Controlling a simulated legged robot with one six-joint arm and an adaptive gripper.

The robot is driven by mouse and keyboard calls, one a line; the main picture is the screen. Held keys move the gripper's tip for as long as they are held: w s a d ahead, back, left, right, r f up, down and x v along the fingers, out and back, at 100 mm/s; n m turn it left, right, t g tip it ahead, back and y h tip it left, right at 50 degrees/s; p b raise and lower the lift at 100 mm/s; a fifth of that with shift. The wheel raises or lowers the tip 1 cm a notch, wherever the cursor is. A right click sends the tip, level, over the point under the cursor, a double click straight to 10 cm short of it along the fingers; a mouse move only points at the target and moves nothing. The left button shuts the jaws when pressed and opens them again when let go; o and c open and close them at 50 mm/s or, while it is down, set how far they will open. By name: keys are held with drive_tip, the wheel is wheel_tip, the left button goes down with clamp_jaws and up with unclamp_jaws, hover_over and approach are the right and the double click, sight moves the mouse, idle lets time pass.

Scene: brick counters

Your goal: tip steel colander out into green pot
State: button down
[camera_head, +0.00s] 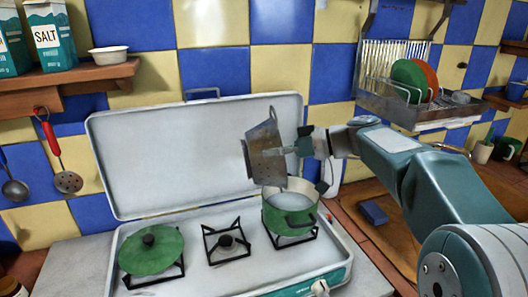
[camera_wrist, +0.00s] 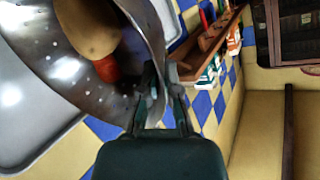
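The steel colander (camera_head: 264,152) is held tilted, nearly on its side, above the green pot (camera_head: 288,222). My gripper (camera_head: 300,143) is shut on the colander's rim at its right side. In the wrist view my gripper (camera_wrist: 160,95) pinches the rim, and the colander (camera_wrist: 60,75) fills the upper left with its holes showing. A tan, rounded thing (camera_wrist: 88,27) and a red-orange thing (camera_wrist: 107,68) are inside it. The green pot stands on the stove's right burner, without a lid on it. Its inside is only partly visible, so its contents cannot be told.
A green lid (camera_head: 150,249) lies on the left burner; the middle burner (camera_head: 227,242) is empty. The raised stove cover (camera_head: 190,155) stands behind the burners. A dish rack (camera_head: 400,95) hangs on the wall at right. A blue block (camera_head: 373,212) lies on the right counter.

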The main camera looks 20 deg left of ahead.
drive_tip(key=shift+w+d+f+m+y, duration=0.2)
drive_tip(key=shift+w+d+y, duration=0.15)
drive_tip(key=shift+d+y, duration=0.25)
drive_tip(key=shift+w+d+f+m+y, duration=0.15)
drive_tip(key=shift+w+d+y, duration=0.25)
drive_tip(key=shift+d, duration=0.25)
drive_tip(key=shift+w+d+m+g+y, duration=0.25)
drive_tip(key=shift+w+d+y, duration=0.15)
drive_tip(key=shift+d+y, duration=0.4)
drive_tip(key=shift+w+d+m+g+y, duration=0.2)
drive_tip(key=shift+w+d+y, duration=0.15)
drive_tip(key=shift+d+y, duration=0.4)
drive_tip(key=shift+r, duration=0.1)
idle(0.7)
drive_tip(key=shift+r, duration=1.95)
